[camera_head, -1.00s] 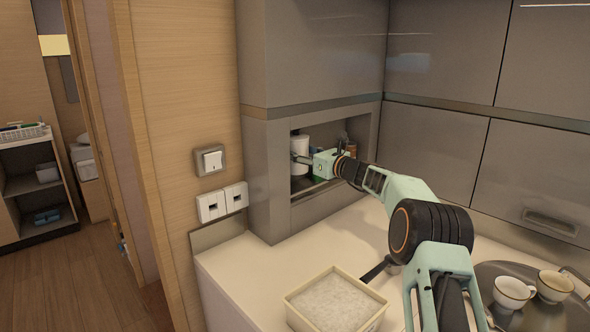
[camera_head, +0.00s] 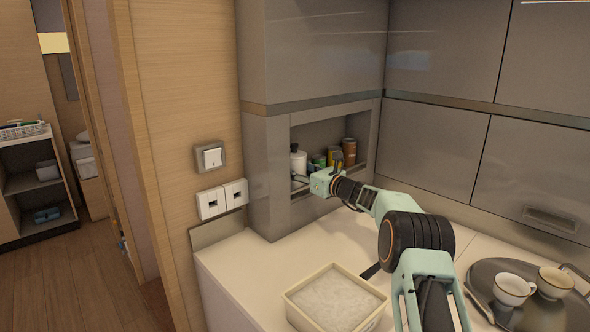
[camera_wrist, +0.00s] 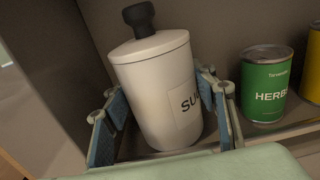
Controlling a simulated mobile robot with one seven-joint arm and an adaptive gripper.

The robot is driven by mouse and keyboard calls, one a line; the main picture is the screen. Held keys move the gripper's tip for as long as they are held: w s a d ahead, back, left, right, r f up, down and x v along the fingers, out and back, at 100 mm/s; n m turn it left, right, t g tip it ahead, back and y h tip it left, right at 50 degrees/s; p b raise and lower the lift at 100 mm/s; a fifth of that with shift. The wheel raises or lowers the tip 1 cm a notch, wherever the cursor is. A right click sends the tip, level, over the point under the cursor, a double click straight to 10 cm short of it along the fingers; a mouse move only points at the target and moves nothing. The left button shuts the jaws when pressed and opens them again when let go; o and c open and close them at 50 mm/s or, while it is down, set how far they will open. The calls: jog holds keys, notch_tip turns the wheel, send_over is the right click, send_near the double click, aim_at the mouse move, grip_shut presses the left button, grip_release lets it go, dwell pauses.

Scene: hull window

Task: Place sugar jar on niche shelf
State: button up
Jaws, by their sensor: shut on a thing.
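The sugar jar (camera_wrist: 158,95) is a white canister with a white lid, a black knob and a label reading "SU". In the wrist view it stands between the two fingers of my gripper (camera_wrist: 165,118), which is shut on it. In the head view the jar (camera_head: 298,161) is at the left end of the niche shelf (camera_head: 300,213), inside the opening. My gripper (camera_head: 308,182) reaches in from the front right. The jar's base is partly hidden by my gripper, so I cannot tell whether it touches the shelf floor.
A green herb can (camera_wrist: 268,84) and a yellow can (camera_wrist: 313,65) stand to the jar's right in the niche. A brown can (camera_head: 350,152) stands farther right. Below, the counter holds an open box (camera_head: 335,301) and a tray (camera_head: 490,275) with two cups.

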jog(key=o, duration=1.5)
jog(key=shift+f, duration=0.1)
jog(key=b+v, duration=0.1)
jog(key=v, duration=1.1)
jog(key=shift+r, duration=0.2)
